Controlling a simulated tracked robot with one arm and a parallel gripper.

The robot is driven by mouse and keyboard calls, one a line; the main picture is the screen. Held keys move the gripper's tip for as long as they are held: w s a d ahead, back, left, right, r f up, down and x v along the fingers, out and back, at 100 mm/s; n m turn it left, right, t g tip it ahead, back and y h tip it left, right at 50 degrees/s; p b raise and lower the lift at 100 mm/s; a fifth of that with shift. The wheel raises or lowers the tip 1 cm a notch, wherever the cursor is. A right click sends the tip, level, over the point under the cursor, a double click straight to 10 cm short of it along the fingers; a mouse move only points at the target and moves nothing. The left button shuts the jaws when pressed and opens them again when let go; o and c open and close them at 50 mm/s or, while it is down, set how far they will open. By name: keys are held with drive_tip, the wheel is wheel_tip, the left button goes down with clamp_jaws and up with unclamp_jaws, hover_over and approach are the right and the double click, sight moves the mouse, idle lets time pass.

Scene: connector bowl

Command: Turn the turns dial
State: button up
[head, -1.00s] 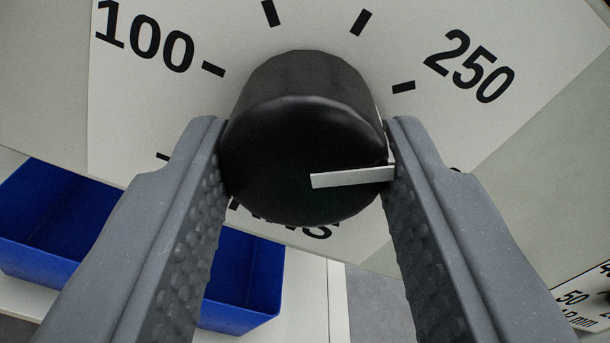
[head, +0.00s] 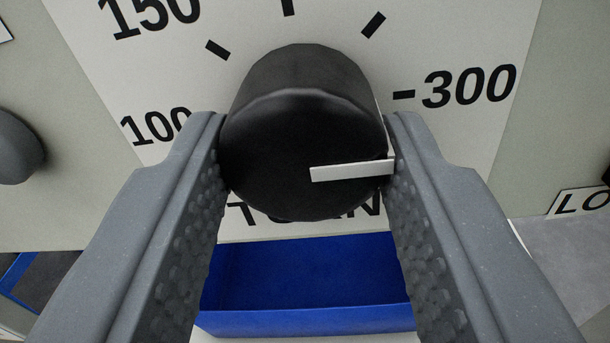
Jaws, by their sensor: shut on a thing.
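The turns dial is a black round knob (head: 290,150) with a white pointer line, in the middle of the head view. Its white scale plate (head: 460,45) behind shows 100, 150 and 300 with black tick marks. The lettering below the knob is partly hidden by it. My gripper (head: 307,160) is shut on the knob, one grey finger on its left side and one on its right. The pointer line points to the right, toward the right finger, a little below the 300 mark.
A blue open bin (head: 305,280) is below the panel, between my fingers. A grey rounded knob (head: 15,148) sticks out at the left edge. Another label (head: 580,202), partly cut off, is at the right edge.

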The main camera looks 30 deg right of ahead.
drive_tip(key=shift+d, duration=0.2)
drive_tip(key=o, duration=1)
drive_tip(key=shift+a, duration=0.1)
drive_tip(key=p+v, duration=0.1)
drive_tip(key=v, duration=1.2)
drive_tip(key=shift+s+a+f, duration=0.1)
drive_tip(key=shift+s+a, duration=0.15)
drive_tip(key=shift+s, duration=0.05)
